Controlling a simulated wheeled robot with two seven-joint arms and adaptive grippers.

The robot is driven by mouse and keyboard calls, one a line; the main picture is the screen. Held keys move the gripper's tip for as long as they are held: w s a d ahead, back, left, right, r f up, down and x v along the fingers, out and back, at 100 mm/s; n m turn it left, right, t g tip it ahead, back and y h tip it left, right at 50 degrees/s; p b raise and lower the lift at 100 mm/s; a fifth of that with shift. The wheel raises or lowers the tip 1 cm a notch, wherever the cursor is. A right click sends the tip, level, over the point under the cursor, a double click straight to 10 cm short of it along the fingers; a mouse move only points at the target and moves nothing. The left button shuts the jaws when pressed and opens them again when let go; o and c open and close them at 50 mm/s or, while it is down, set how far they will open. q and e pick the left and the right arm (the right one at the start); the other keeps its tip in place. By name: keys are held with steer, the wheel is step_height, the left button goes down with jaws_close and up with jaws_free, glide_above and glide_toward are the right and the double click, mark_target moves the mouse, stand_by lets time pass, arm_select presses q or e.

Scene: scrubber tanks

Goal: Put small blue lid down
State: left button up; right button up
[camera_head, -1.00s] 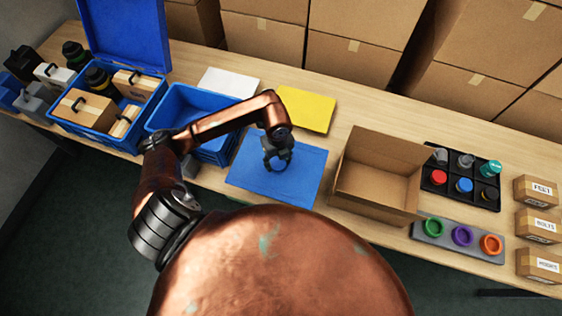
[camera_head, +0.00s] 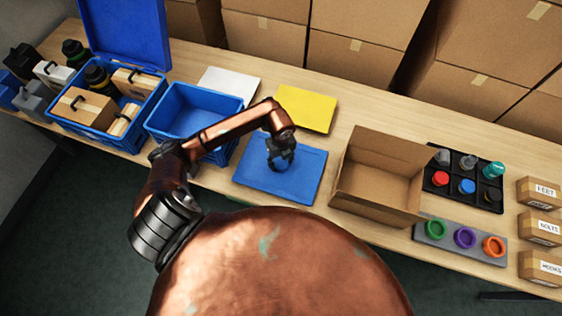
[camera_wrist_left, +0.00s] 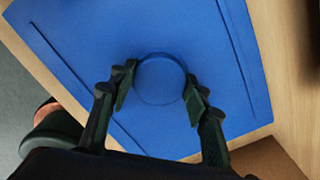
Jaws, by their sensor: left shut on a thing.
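The small blue lid (camera_head: 305,188) is a flat rectangular blue panel at the middle of the table, in front of the yellow sheet. In the left wrist view the lid (camera_wrist_left: 85,50) has long grooves near its edges and a round blue raised part (camera_wrist_left: 160,78) in its middle. My left gripper (camera_head: 281,163) is above the lid's middle. Its two fingers (camera_wrist_left: 158,98) are shut on the sides of that round part. The lid lies flat, on or just over the table; I cannot tell whether it touches. My right gripper is not in view.
An open blue crate (camera_head: 160,126) stands left of the lid. A cardboard box (camera_head: 352,198) stands close on its right. White (camera_head: 229,83) and yellow (camera_head: 306,108) sheets lie behind. A black tray (camera_head: 478,200) of jars and a grey holder (camera_head: 435,242) with rings are farther right.

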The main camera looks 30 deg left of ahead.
mark_target(281, 163)
arm_select(q)
steer(key=shift+f, duration=0.15)
steer(key=o, duration=1.3)
step_height(281, 163, up, 12)
steer(key=shift+r+p, duration=0.15)
steer(key=shift+p, duration=0.5)
